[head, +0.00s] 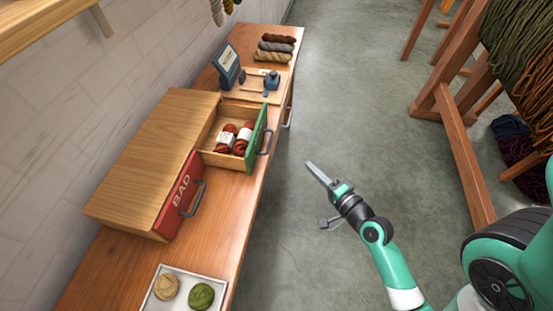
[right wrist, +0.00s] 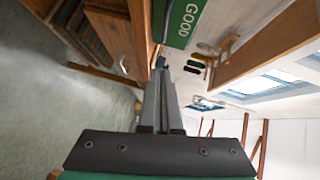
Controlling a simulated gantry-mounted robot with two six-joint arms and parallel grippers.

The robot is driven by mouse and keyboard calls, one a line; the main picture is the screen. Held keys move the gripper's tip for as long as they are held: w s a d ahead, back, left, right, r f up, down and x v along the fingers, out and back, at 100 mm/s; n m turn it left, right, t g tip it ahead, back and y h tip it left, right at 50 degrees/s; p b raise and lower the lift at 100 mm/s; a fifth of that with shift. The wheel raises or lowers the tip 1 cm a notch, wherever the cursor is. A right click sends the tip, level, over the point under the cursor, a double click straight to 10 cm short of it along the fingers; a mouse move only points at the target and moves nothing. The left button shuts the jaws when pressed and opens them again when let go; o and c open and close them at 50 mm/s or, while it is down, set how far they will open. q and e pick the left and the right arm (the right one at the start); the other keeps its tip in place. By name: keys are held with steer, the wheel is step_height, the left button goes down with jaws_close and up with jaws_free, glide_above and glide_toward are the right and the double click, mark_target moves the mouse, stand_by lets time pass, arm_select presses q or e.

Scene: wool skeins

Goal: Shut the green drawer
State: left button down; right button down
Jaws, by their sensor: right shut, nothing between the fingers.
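The green drawer (head: 257,137) stands pulled out of the wooden cabinet on the bench. Several red skeins with white bands (head: 235,138) lie inside it. Its green front carries a grey handle (head: 267,142). In the right wrist view the green front (right wrist: 184,24) reads GOOD and is beyond the fingertips, at the top. My right gripper (head: 309,167) is shut and empty, over the floor to the right of the drawer front, apart from it. It also shows in the right wrist view (right wrist: 160,64). My left gripper is not in view.
The red BAD drawer (head: 180,195) beside it is shut, its handle sticking out. A white tray (head: 155,306) with two wool balls sits at the near end of the bench. A wooden rack (head: 462,140) stands right.

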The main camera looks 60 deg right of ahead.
steer(key=w+a+b+x, duration=0.1)
steer(key=a+x, duration=0.1)
steer(key=x, duration=1.1)
steer(key=shift+w, duration=0.4)
steer(key=shift+w+r, duration=0.1)
steer(key=shift+w, duration=0.05)
